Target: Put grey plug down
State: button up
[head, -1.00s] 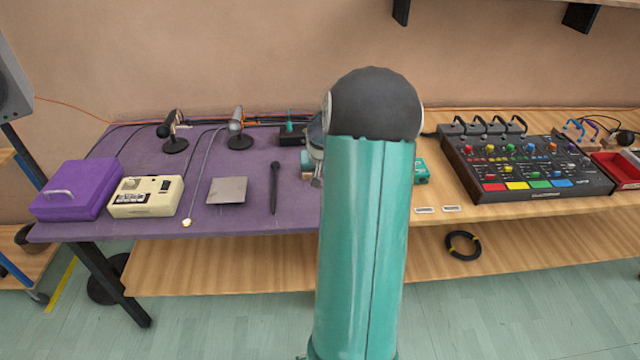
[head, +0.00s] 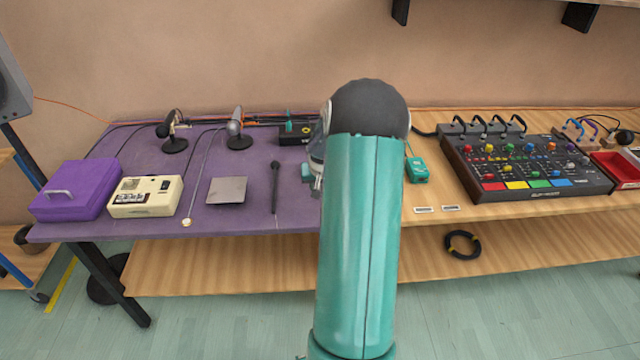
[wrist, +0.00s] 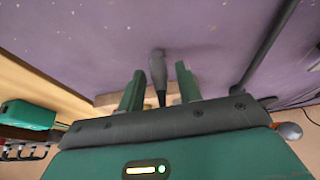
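The grey plug (wrist: 157,70) shows in the wrist view against the purple table top, with its thin dark end pointing back toward my gripper. My gripper (wrist: 160,77) has its two green fingers apart, one on each side of the plug. A gap shows between the plug and each finger. I cannot tell whether the plug rests on the table. In the head view my teal arm hides the plug and most of my gripper.
The purple table (head: 255,214) holds a black wand (head: 275,180), a grey plate (head: 227,190), a cream box (head: 146,196), a purple case (head: 76,190) and two microphones. A teal box (head: 417,169) and a mixer (head: 525,170) stand right of my arm on wood.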

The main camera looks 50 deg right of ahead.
jog(key=shift+r, duration=0.1)
jog(key=shift+r, duration=0.3)
jog(key=v, duration=1.1)
jog(key=w+a+r+n, duration=0.15)
jog(key=a+r, duration=0.25)
jog(key=a, duration=0.4)
jog(key=a+r+n+t, duration=0.15)
jog(key=a+r, duration=0.25)
jog(key=a, duration=0.4)
jog(key=a+r+n, duration=0.2)
jog(key=a+r, duration=0.2)
jog(key=a, duration=0.4)
jog(key=s+a+n+y, duration=0.1)
jog(key=s+a, duration=0.3)
jog(key=a, duration=0.3)
jog(key=s+a+r+n+t+y, duration=0.1)
jog(key=s+a+n, duration=0.1)
jog(key=s+a, duration=0.2)
jog(key=s+a+r+n+y, duration=0.1)
jog(key=s+a, duration=0.3)
jog(key=a, duration=0.6)
jog(key=shift+s+r+n, duration=0.2)
jog(key=shift+s+n, duration=0.15)
jog(key=shift+n, duration=0.05)
jog(key=shift+c, duration=0.9)
